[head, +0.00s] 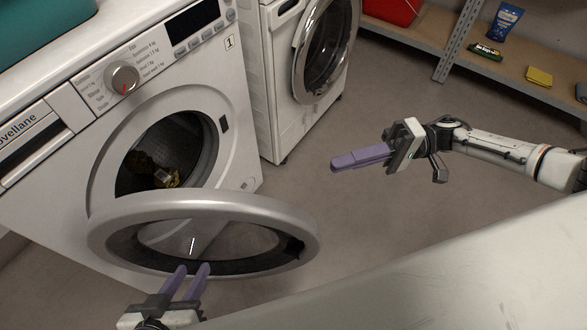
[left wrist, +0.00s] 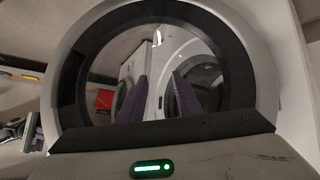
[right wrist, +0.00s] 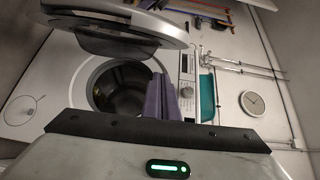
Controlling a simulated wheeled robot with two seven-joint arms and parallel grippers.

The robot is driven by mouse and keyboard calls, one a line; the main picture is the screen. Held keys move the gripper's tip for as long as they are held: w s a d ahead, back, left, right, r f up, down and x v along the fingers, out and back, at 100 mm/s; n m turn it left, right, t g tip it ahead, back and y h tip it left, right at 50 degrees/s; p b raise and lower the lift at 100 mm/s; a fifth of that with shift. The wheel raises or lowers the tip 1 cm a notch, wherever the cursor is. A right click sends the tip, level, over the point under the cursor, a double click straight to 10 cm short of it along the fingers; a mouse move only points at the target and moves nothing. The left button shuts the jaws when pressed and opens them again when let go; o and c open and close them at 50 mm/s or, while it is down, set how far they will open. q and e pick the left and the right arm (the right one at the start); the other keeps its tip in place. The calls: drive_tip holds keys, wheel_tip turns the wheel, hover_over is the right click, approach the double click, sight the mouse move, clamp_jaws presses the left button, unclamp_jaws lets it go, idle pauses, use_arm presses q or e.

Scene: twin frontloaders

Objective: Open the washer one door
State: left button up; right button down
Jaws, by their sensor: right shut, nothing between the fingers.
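Washer one (head: 70,160) is the white machine marked "1" at the left of the head view. Its round door (head: 270,205), a silver ring with dark glass, is swung well out from the front. The dark drum opening is uncovered, with something yellowish inside. My left gripper (head: 190,268) is open at the door's near edge, its two purple fingers apart; contact is not clear. The door ring (left wrist: 262,75) fills the left wrist view behind the fingers (left wrist: 160,95). My right gripper (head: 335,164) is shut and empty, in free air right of the door. The right wrist view shows the open door (right wrist: 170,28) too.
A second white machine (head: 275,100) with a closed round door stands beside washer one. A shelf (head: 480,72) with a blue pouch (head: 504,20) and a yellow item (head: 538,77) is at the far right. Teal container (head: 40,25) sits on washer one. Floor between is clear.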

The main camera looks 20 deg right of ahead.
drive_tip(key=s+a, duration=0.4)
drive_tip(key=a, duration=0.6)
drive_tip(key=shift+s+a+r+b, duration=0.15)
drive_tip(key=shift+a+b, duration=0.15)
drive_tip(key=shift+a, duration=0.05)
